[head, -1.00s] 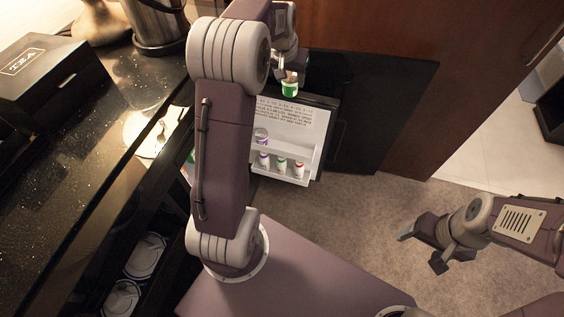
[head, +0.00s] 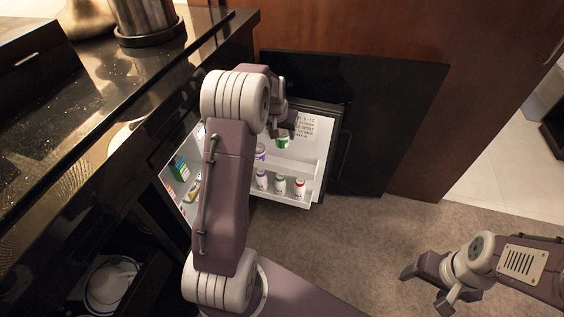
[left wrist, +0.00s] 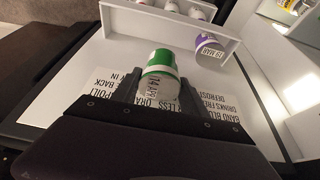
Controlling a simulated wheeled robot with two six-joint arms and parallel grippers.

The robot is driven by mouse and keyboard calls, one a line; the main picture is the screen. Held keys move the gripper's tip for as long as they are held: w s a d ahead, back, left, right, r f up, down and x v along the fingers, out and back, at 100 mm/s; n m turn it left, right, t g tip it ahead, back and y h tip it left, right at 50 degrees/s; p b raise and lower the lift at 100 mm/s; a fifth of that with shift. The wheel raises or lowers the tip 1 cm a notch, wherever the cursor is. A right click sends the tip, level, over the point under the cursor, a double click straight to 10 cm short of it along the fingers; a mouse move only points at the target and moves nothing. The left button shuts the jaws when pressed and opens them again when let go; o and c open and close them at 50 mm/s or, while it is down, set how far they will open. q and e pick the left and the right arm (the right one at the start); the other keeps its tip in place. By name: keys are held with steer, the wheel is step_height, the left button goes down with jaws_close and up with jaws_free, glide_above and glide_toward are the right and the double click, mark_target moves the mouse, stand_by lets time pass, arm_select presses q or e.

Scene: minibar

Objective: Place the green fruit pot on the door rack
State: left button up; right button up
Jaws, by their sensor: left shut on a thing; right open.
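The green fruit pot (head: 283,143), green and white, is between the fingers of my left gripper (head: 284,132) in the head view, in front of the open fridge door's white inner face. In the left wrist view the pot (left wrist: 160,67) sits tilted between both fingers, with a date label facing the camera. The door rack (head: 292,168) has an upper shelf with a purple-labelled pot (head: 260,152) at its left; that pot also shows in the left wrist view (left wrist: 208,46). Contact between the green pot and the rack cannot be told. My right gripper (head: 426,290) is open and empty above the carpet.
Small bottles (head: 279,185) with purple, green and red labels stand on the lower door shelf. Cartons (head: 180,168) are inside the fridge, left of my arm. The dark counter (head: 130,82) runs along the left. Carpet (head: 370,235) right of the door is clear.

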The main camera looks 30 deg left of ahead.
mark_target(282, 143)
arm_select(q)
step_height(282, 143, down, 5)
steer(key=shift+f+b, duration=0.15)
steer(key=shift+b, duration=0.65)
step_height(282, 143, down, 6)
steer(key=b, duration=0.3)
steer(key=shift+r, duration=0.25)
steer(key=shift+f, duration=0.2)
steer(key=o, duration=1.5)
steer(key=shift+c, duration=0.2)
arm_select(e)
step_height(282, 143, down, 6)
steer(key=shift+r, duration=0.1)
